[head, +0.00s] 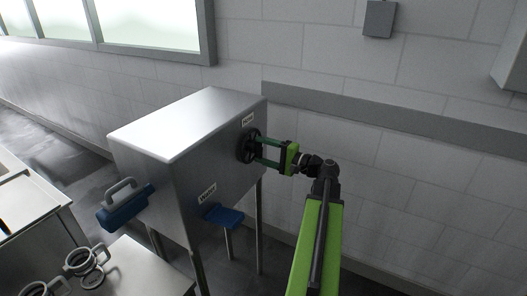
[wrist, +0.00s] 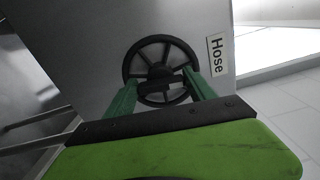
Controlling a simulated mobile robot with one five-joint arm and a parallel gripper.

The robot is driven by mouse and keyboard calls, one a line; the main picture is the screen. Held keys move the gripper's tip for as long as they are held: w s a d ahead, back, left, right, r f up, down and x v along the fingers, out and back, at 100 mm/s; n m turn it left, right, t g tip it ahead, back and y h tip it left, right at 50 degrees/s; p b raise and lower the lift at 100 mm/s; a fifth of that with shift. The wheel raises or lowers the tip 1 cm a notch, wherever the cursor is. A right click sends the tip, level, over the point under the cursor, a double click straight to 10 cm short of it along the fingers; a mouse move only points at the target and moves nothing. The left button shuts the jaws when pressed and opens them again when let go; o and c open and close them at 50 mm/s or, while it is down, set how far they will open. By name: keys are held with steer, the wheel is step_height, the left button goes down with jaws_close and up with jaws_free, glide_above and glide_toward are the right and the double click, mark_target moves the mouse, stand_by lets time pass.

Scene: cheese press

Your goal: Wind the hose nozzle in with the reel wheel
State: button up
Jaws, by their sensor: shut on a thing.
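The reel wheel (head: 248,146) is a black spoked wheel on the side of a steel cabinet, beside a label reading "Hose". It also shows in the wrist view (wrist: 161,52), face on. My gripper (head: 258,150) reaches it from the right in the head view. Its two green fingers (wrist: 160,92) are shut on the wheel's hub part, in front of the spokes. The blue hose nozzle cannot be told for certain; a blue piece with a grey handle (head: 125,206) hangs at the cabinet's left side. The hose itself is not clearly seen.
The steel cabinet (head: 190,120) stands on thin legs near the tiled wall. A blue part (head: 222,214) sticks out below a "Water" label. A steel table (head: 140,270) with round clamps (head: 85,262) is at the lower left. The floor right of the cabinet looks clear.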

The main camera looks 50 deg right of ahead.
stand_by(0.3)
steer(key=o, duration=1.4)
steer(key=v, duration=1.7)
steer(key=shift+s+f, duration=0.1)
steer(key=shift+s, duration=0.15)
